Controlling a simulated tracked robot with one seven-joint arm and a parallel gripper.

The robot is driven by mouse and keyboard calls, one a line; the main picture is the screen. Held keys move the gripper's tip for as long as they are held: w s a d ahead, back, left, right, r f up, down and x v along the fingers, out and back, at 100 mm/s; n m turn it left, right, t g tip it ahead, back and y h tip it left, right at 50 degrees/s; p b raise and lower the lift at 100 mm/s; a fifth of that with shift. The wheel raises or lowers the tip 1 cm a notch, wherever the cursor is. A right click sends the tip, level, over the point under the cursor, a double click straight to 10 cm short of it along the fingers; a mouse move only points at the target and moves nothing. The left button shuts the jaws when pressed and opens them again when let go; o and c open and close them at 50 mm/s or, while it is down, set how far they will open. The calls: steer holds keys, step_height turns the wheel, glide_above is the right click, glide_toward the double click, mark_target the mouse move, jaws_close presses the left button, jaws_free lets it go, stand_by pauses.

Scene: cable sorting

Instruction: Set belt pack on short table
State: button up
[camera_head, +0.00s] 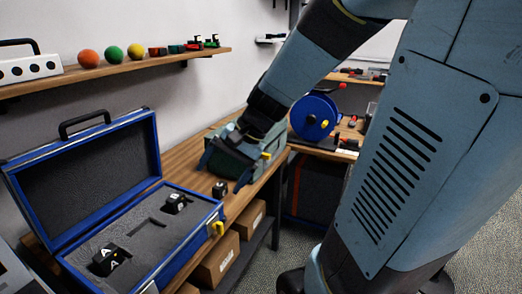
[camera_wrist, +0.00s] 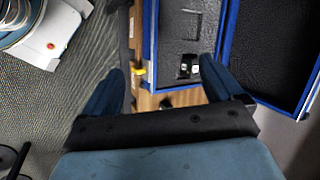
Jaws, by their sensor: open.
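My gripper (camera_head: 222,176) is open and empty over the wooden table (camera_head: 178,160), its fingers pointing down toward the blue case. A small black belt pack (camera_head: 219,188) sits on the table just beyond the fingers, beside the case. In the wrist view my gripper (camera_wrist: 163,70) has its fingers spread wide, and a dark piece (camera_wrist: 165,102) shows low between them, partly hidden by the gripper's body. Two more black packs with white marks, one nearer (camera_head: 108,259) and one farther (camera_head: 176,203), sit in the case's grey foam. I cannot tell which surface is the short table.
The open blue case (camera_head: 85,165) takes up the near part of the table. A grey-green box (camera_head: 213,137) stands behind my gripper. A blue cable reel (camera_head: 314,117) stands on the far table. Cardboard boxes (camera_head: 215,258) sit on a shelf below. A wall shelf (camera_head: 120,72) holds coloured balls.

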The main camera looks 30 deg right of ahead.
steer(key=s+d+r+n+t+h, duration=0.3)
steer(key=s+d+r+n+h, duration=0.2)
steer(key=s+r+n+h, duration=0.1)
step_height(320, 180, up, 2)
steer(key=shift+s+d+r+n+t, duration=0.1)
steer(key=shift+s+d+n+t, duration=0.4)
steer(key=shift+s, duration=0.6)
steer(key=shift+a, duration=0.15)
